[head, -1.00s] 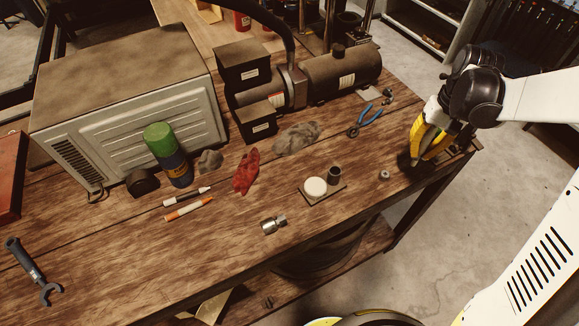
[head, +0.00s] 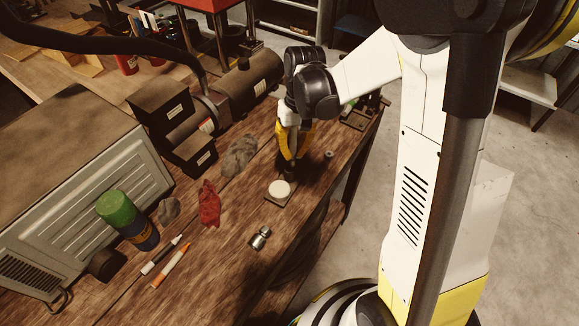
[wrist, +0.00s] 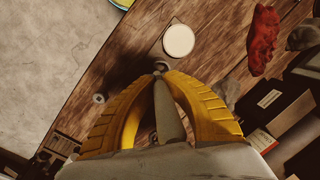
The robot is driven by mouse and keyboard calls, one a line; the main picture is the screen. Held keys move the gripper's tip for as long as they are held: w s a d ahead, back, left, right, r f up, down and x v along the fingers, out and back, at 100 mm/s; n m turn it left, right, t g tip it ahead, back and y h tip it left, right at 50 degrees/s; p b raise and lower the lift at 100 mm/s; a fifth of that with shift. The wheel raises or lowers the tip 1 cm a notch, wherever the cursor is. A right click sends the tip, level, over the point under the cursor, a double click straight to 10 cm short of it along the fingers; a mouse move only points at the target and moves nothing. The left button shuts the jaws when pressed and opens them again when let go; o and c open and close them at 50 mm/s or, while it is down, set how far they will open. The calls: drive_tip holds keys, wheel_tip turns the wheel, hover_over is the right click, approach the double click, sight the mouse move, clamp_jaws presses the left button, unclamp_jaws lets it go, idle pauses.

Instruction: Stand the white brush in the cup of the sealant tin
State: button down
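The sealant tin shows as a round white top (head: 279,189) on a small dark board by the bench's front edge. It also shows in the wrist view (wrist: 179,40). Its dark cup (head: 289,174) stands just behind, largely hidden under my fingers. My gripper (head: 288,160) points down over the cup. In the wrist view its yellow fingers (wrist: 160,74) close around a pale, slim, tapered thing, which appears to be the white brush (wrist: 168,112). The brush's lower end is hidden, so I cannot tell whether it is inside the cup or above it.
A metal fitting (head: 261,238) lies to the front left of the tin. A red rag (head: 209,204) and a grey rag (head: 238,156) lie to the left. A small ring (head: 329,154) sits to the right. Markers and a green-topped can (head: 117,209) are farther left.

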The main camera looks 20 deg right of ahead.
sight(290, 165)
drive_tip(key=shift+s+a+f, duration=0.25)
drive_tip(key=shift+a+f, duration=0.2)
wheel_tip(290, 165, down, 4)
drive_tip(key=shift+w+r+b, duration=0.1)
drive_tip(key=shift+b, duration=0.5)
drive_tip(key=shift+f+b, duration=0.6)
drive_tip(key=shift+b, duration=0.05)
drive_tip(key=c, duration=1.5)
unclamp_jaws()
drive_tip(key=shift+c, duration=0.2)
drive_tip(key=shift+d, duration=0.1)
drive_tip(key=shift+r, duration=0.1)
